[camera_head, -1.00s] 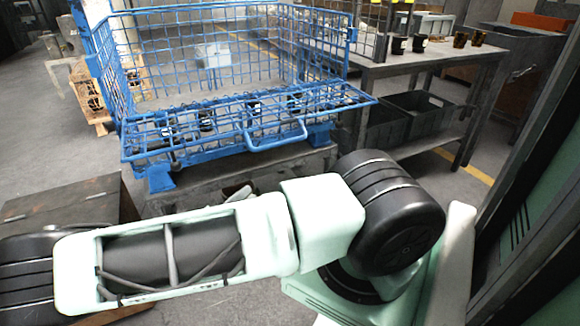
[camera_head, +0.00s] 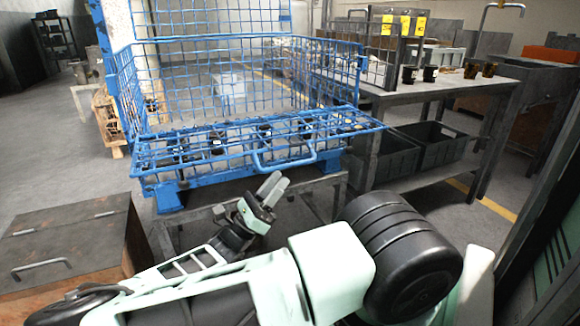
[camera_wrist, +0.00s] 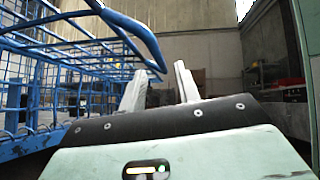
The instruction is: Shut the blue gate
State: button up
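The blue gate (camera_head: 225,143) is the wire front panel of a blue wire cage (camera_head: 320,75). It is folded down and juts out roughly level towards me. A bent blue handle (camera_head: 285,164) sits on its front edge. My gripper (camera_head: 274,186) is just below and in front of the handle, apparently apart from it and empty. In the wrist view my gripper (camera_wrist: 160,70) shows two pale fingers spread apart. There the handle (camera_wrist: 132,27) curves above the left finger, with the gate's mesh (camera_wrist: 70,50) to the left.
The cage stands on a grey metal stand (camera_head: 200,215). A workbench (camera_head: 400,92) with several dark cups and bins beneath is on the right. A brown box (camera_head: 70,245) with a handle is at lower left. A wooden pallet stack (camera_head: 108,125) stands behind left.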

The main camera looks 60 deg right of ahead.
aim_at(290, 165)
jog(key=x, duration=0.5)
jog(key=shift+d+r, duration=0.2)
jog(key=shift+r, duration=0.05)
grip_shut()
